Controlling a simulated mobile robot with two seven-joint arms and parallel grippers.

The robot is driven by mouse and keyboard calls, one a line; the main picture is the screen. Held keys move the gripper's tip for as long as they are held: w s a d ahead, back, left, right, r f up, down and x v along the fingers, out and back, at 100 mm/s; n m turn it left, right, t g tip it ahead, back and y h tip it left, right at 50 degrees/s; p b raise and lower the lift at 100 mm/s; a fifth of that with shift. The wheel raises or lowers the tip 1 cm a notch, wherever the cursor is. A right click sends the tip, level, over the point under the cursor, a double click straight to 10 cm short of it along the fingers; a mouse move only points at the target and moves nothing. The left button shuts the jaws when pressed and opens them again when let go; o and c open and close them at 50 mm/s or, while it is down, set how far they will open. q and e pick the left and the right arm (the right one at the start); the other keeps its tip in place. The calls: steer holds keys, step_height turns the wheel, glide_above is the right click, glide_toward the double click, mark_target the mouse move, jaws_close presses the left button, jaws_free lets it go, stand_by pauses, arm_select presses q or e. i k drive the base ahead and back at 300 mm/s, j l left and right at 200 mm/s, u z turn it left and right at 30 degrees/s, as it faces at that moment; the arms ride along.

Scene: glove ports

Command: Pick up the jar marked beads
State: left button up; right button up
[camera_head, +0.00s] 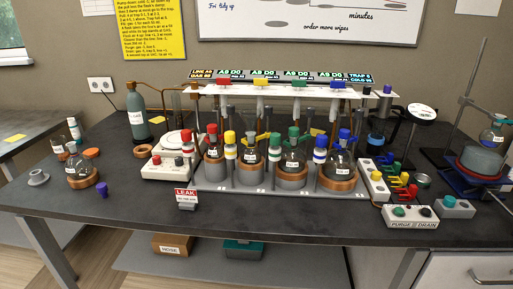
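No jar with a readable "beads" label shows; the small labels are too blurred to tell. Small labelled vessels stand at the left end of the dark bench (140,222): a round flask (78,166) on a wooden ring and a smaller clear container (58,149) behind it. Neither of my grippers is in view.
A glassware rack (290,90) with several flasks fills the middle. A LEAK sign (186,195) stands in front. A PURGE/DRAIN box (410,216) is at the front right. A green cylinder (137,117) stands at the back left. The front left bench is mostly clear.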

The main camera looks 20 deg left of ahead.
mark_target(58, 143)
steer(key=u, duration=1.5)
steer(key=i+j+z, duration=0.1)
steer(key=j, duration=0.25)
steer(key=i+j+z, duration=0.1)
steer(key=i+j, duration=0.2)
steer(key=i+j+z, duration=0.1)
steer(key=j, duration=0.3)
steer(key=i+j+z, duration=0.15)
steer(key=j, duration=0.25)
steer(key=i+j+z, duration=0.1)
steer(key=j, duration=0.25)
steer(key=i+j+z, duration=0.1)
steer(key=i+j, duration=0.15)
steer(key=j, duration=0.2)
steer(key=i+j+z, duration=0.1)
steer(key=j, duration=0.3)
